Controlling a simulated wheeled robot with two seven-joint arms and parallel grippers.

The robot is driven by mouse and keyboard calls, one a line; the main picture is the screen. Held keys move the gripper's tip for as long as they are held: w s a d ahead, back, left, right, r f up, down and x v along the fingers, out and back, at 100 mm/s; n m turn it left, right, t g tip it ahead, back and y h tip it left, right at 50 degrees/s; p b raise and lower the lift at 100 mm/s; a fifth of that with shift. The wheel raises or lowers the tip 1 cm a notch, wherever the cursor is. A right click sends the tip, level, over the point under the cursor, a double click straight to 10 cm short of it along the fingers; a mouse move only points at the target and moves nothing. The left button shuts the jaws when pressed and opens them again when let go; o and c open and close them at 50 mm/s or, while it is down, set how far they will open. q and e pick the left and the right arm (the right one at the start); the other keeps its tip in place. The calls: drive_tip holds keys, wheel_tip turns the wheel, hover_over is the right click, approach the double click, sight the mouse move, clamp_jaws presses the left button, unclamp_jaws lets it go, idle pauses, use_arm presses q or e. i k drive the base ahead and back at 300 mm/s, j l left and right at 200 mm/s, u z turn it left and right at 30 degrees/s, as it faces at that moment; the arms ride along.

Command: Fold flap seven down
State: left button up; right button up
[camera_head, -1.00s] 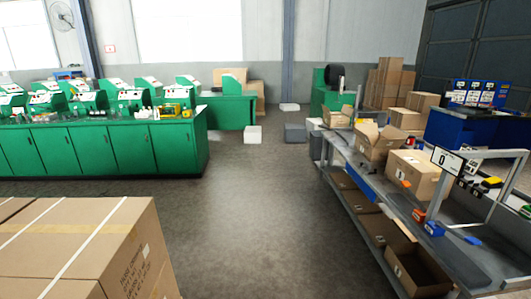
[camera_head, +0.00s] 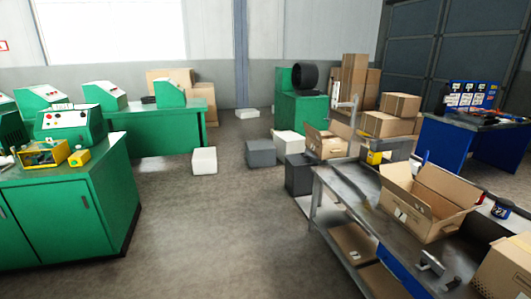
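An open cardboard box (camera_head: 408,212) stands on the grey workbench (camera_head: 352,196) at the right, its flaps spread upward and outward. A second, smaller open box (camera_head: 322,147) stands near the bench's far end, with flaps raised. A third carton (camera_head: 508,272) is cut off at the lower right edge. I cannot tell which flap is number seven; no flap number is readable. Neither of my grippers is in view.
Green cabinets (camera_head: 60,215) with machines stand at the left. White (camera_head: 204,161) and grey (camera_head: 261,153) blocks and a dark bin (camera_head: 299,175) are on the floor ahead. A blue table (camera_head: 470,150) is at the far right. The floor between cabinets and bench is clear.

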sight(315, 134)
drive_tip(key=i+z, duration=0.2)
drive_tip(key=i, duration=0.55)
drive_tip(key=i+z, duration=0.2)
drive_tip(key=i, duration=0.5)
drive_tip(key=i+j+z, duration=0.2)
drive_tip(key=i, duration=0.55)
drive_tip(key=l, duration=0.1)
